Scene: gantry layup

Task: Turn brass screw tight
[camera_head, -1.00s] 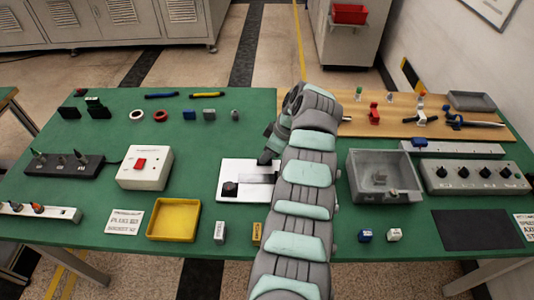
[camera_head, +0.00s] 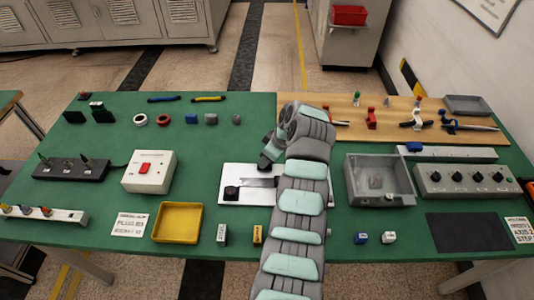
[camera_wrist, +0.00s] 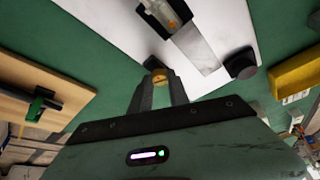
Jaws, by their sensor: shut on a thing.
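The brass screw (camera_wrist: 160,76) shows as a round brass head between my fingertips in the wrist view. My gripper (camera_wrist: 159,84) is shut on it, with one finger on each side. A small dark part lies just beyond the screw. The screw is over or at the white plate (camera_wrist: 208,82), which carries a grey strip (camera_wrist: 198,48), a black knob (camera_wrist: 241,63) and a dark block (camera_wrist: 186,33) with an orange part in it. In the head view my gripper (camera_head: 266,161) reaches down at the plate (camera_head: 256,198); my arm hides the plate's right side and the screw.
A yellow tray (camera_head: 178,239) and a white box with a red switch (camera_head: 149,190) stand left of the plate. A grey bin (camera_head: 408,201) and a knob panel (camera_head: 469,190) stand to the right. Small blocks lie in front.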

